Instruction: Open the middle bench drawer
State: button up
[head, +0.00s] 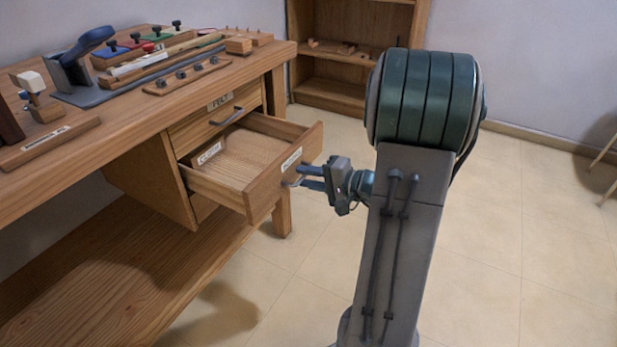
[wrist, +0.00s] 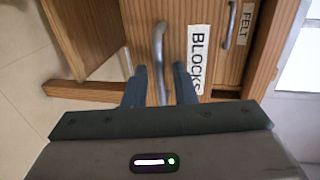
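The middle bench drawer (head: 262,196), labelled BLOCKS, stands pulled well out of the bench, its inside showing. Its curved metal handle (head: 291,183) is on the front face and also shows in the wrist view (wrist: 159,50). My gripper (head: 303,177) is at the handle, reaching in from the right. In the wrist view its two fingers (wrist: 160,88) lie on either side of the handle, with small gaps seeming to show, so it looks open around the bar. Whether a finger touches it is hard to tell.
The closed FELT drawer (head: 215,118) is above, and part of a lower drawer (head: 203,207) shows below. Tools cover the bench top (head: 118,115).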

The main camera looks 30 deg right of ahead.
jog(key=shift+s, duration=0.1)
jog(key=p+v, duration=0.3)
jog(key=v, duration=1)
jog(key=shift+s+d+r+p, duration=0.2)
jog(key=shift+s+p, duration=0.1)
jog(key=shift+p, duration=0.1)
jog(key=s+a+r+n+g+p, duration=0.3)
jog(key=a+r+g+p, duration=0.3)
jog(key=a+r+p, duration=0.35)
jog(key=s+a+r+n+g+p, duration=0.25)
jog(key=a+r+g+p, duration=0.25)
jog(key=a+r+p, duration=0.5)
notch_tip(320, 180, up, 21)
jog(key=s+a+n+h+p, duration=0.2)
jog(key=n+h+p, duration=0.3)
jog(key=p, duration=1.2)
jog(key=h, duration=0.3)
jog(key=shift+s+t+h+p, duration=0.35)
jog(key=shift+t+h, duration=0.05)
